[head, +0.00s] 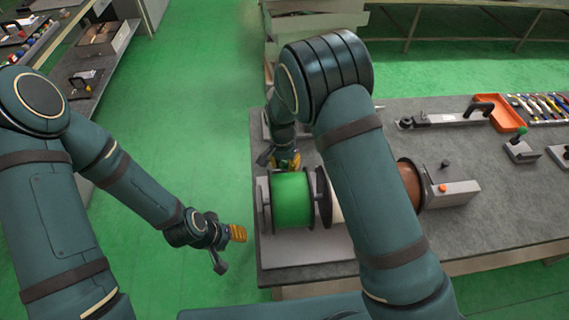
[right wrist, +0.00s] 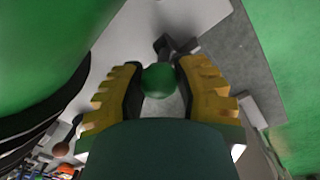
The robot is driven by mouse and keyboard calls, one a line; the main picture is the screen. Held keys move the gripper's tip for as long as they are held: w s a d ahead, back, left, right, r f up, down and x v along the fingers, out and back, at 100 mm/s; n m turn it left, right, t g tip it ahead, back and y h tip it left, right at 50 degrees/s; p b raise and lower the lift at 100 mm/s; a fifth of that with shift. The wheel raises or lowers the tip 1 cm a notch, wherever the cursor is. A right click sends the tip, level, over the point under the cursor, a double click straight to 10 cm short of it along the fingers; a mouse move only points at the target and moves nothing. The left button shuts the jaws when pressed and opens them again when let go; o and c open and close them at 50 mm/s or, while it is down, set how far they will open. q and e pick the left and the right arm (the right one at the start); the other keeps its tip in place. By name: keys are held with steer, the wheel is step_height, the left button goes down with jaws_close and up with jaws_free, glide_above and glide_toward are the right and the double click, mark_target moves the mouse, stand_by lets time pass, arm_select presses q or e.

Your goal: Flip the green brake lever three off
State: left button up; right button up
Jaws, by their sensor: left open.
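The green ball knob (right wrist: 160,80), apparently the tip of the green brake lever, shows between the two yellow fingers of my right gripper (right wrist: 160,72) in the right wrist view. The fingers stand apart on either side of it; whether a pad touches it I cannot tell. In the head view the right gripper (head: 286,160) points down just behind the green spool (head: 292,200), and the knob is hidden there. My left gripper (head: 238,234) is open and empty, left of the table's edge.
A white spool (head: 324,198) and a brown spool (head: 410,185) share the green spool's row, partly behind my right arm. The grey table (head: 480,225) also carries an orange tray (head: 508,121) and several tools. Green floor lies free to the left.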

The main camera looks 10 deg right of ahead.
jaws_close()
steer(key=shift+w, duration=0.15)
steer(key=shift+w+g, duration=0.55)
steer(key=shift+g, duration=0.45)
steer(key=shift+w+f+g, duration=0.2)
steer(key=shift+w+g, duration=0.25)
steer(key=shift+g, duration=0.15)
steer(key=g+b, duration=0.1)
steer(key=w+g+b, duration=0.1)
steer(key=shift+w+f+b, duration=0.1)
steer(key=shift+f+b, duration=0.15)
steer(key=shift+b, duration=0.05)
steer(key=shift+w+f+g+b, duration=0.1)
steer(key=shift+w+g+b, duration=0.3)
steer(key=shift+g+b, duration=0.5)
